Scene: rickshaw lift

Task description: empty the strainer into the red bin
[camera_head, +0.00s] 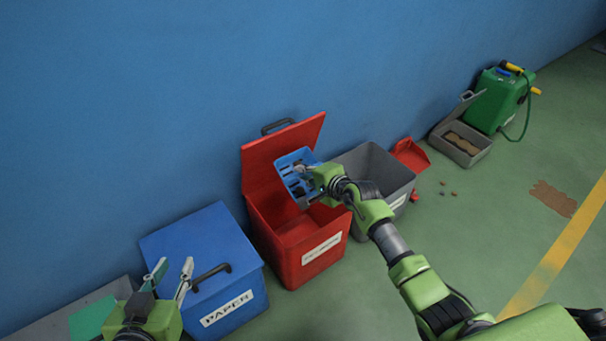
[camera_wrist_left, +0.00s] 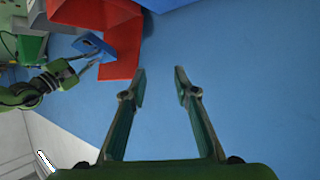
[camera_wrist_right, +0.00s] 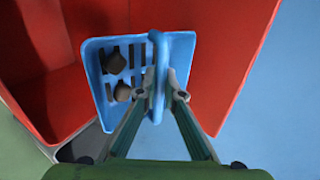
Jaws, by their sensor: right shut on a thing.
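The blue slotted strainer (camera_head: 289,164) is held tilted over the open red bin (camera_head: 282,262), near its raised lid (camera_head: 258,160). My right gripper (camera_head: 308,180) is shut on the strainer's handle. In the right wrist view the strainer (camera_wrist_right: 183,50) shows its slotted face, and my right gripper (camera_wrist_right: 161,84) grips a blue bar (camera_wrist_right: 158,48). Dark brown lumps (camera_wrist_right: 117,63) show against the slots, inside the strainer's rim. The bin's floor is partly hidden. My left gripper (camera_head: 170,275) is open and empty above the blue paper bin; it also shows open in the left wrist view (camera_wrist_left: 160,80).
The closed blue paper bin (camera_head: 195,245) stands left of the red bin. A grey bin (camera_head: 375,165) and a red dustpan-like thing (camera_head: 411,156) stand to its right. Small bits (camera_head: 443,184) lie on the floor. A green canister (camera_head: 492,100) stands at the back right.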

